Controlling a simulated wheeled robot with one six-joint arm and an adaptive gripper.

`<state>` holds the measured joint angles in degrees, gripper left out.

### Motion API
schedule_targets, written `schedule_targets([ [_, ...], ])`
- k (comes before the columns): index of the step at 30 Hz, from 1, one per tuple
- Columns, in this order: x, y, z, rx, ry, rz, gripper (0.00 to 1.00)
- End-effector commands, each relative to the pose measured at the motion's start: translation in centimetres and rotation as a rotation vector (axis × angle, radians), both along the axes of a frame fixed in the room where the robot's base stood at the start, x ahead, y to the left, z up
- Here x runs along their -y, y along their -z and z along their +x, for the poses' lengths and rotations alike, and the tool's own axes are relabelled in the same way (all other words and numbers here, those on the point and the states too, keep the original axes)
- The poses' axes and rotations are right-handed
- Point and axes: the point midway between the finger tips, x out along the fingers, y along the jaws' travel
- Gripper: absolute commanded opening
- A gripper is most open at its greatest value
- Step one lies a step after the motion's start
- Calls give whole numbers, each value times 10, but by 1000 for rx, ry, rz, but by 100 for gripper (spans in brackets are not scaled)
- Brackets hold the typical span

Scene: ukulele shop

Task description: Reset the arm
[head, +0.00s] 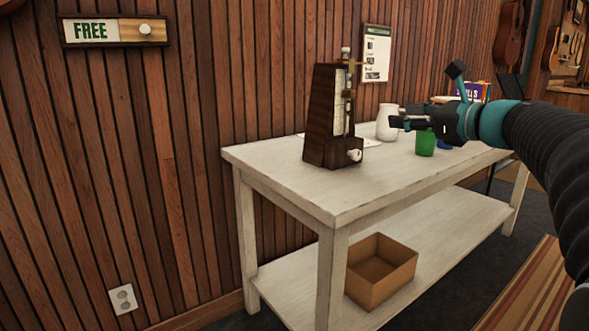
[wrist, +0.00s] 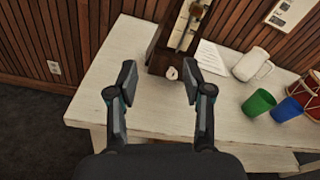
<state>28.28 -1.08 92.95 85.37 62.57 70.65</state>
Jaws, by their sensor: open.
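My gripper (head: 398,117) is at the end of my arm, which reaches in from the right above the white table (head: 285,165) in the head view. In the wrist view my gripper (wrist: 158,85) is open, its two fingers apart with nothing held between them. A dark wooden metronome (head: 325,125) stands upright on the table's near left part. Its pale knob (wrist: 171,73) shows beyond and between the fingers in the wrist view. My gripper appears apart from the metronome, though the exact gap is hard to judge.
A white mug (wrist: 252,64), a green cup (wrist: 258,103), a blue cup (wrist: 287,109) and a red drum (wrist: 308,88) stand on the table's right part. A cardboard box (head: 380,270) sits on the lower shelf. A "FREE" sign (head: 115,31) hangs on the wood-slat wall.

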Motion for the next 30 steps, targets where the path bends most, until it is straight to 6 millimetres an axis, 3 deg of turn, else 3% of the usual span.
schedule_targets([
  [7, 6, 79, -9, -14, -39, -383, 50],
  [11, -1, 140, -40, -20, -152, -724, 50],
  [15, -15, 202, -92, 1, -370, -1111, 50],
  [21, -32, 271, -181, 96, -777, -1601, 50],
  [27, -39, 316, -263, 229, -1156, -1957, 50],
  [30, -44, 328, -291, 274, -1248, -2053, 50],
])
